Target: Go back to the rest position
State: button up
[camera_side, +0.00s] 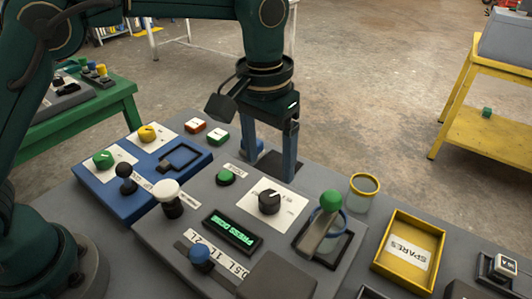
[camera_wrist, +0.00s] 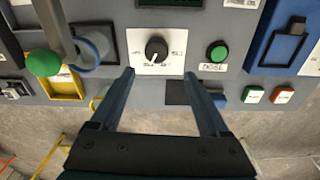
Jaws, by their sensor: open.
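My gripper (camera_side: 268,155) is open, with two blue fingers pointing down over the back edge of the grey control panel (camera_side: 160,233). In the wrist view the gripper (camera_wrist: 158,78) is empty, its fingers spread to either side below the black knob (camera_wrist: 156,49). The same black knob (camera_side: 269,202) is on a white plate in the side view. A green button (camera_side: 226,177) lies left of the knob. I cannot tell whether the fingertips touch the panel.
A green-balled lever (camera_side: 330,202), a glass with a yellow rim (camera_side: 364,186) and a yellow SPARES tray (camera_side: 437,244) stand right of the knob. A blue box (camera_side: 95,190) with knobs and a joystick is at left. Open floor (camera_side: 365,80) lies behind the panel.

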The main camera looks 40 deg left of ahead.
jog(key=s+a+r+n+t, duration=0.25)
jog(key=s+a+r, duration=0.35)
jog(key=a+r, duration=0.35)
jog(key=s+a+f+m+t, duration=0.1)
jog(key=s+a+f, duration=0.3)
jog(key=s, duration=0.6)
jog(key=shift+f+t, duration=0.65)
jog(key=shift+t, duration=0.1)
